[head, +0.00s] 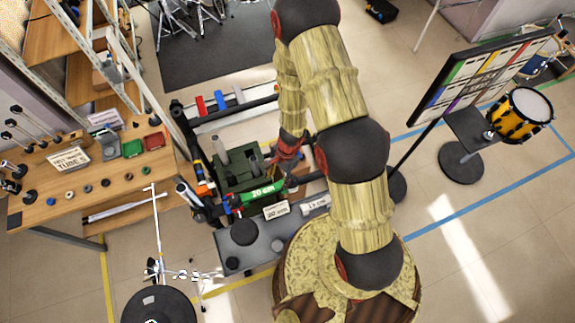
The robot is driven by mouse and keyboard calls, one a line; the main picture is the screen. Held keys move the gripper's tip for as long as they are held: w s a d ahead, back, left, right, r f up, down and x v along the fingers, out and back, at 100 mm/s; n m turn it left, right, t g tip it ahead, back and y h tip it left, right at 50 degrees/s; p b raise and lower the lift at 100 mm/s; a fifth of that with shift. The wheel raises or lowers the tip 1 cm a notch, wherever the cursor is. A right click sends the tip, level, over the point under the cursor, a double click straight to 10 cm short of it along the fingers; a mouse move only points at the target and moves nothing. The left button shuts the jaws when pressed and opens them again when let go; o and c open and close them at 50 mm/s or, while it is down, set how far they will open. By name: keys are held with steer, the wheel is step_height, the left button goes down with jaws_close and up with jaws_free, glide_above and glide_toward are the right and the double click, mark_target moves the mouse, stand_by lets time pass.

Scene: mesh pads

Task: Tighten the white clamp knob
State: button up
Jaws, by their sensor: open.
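I cannot make out the white clamp knob for certain; it is too small or hidden. My gripper (286,156) is at the end of my arm, just right of a dark green block-like fixture (238,168) on a low grey bench (272,243). Its fingers are small and dark here, with red parts, and partly covered by my arm. They are open. I see nothing held between them, but the view does not show whether they touch anything. A grey cylinder (222,156) stands upright on the fixture.
A wooden workbench (92,190) stands at left. Chrome stands (157,235) are front left, with a round black pad (160,306). A sign board (480,78) and yellow drum (521,116) are at right. Floor at lower right is clear.

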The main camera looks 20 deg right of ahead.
steer(key=d, duration=0.2)
steer(key=w+d+h, duration=0.1)
steer(key=d, duration=0.1)
steer(key=w+d+n+h, duration=0.1)
steer(key=d, duration=0.1)
steer(key=shift+f+t, duration=0.4)
steer(key=shift+d+f+h, duration=0.15)
steer(key=shift+d+h, duration=0.05)
steer(key=shift+h, duration=0.1)
step_height(320, 180, down, 7)
steer(key=b, duration=0.4)
steer(key=shift+f+b, duration=0.2)
steer(key=shift+b, duration=0.2)
steer(key=shift+c, duration=0.8)
steer(key=c, duration=1)
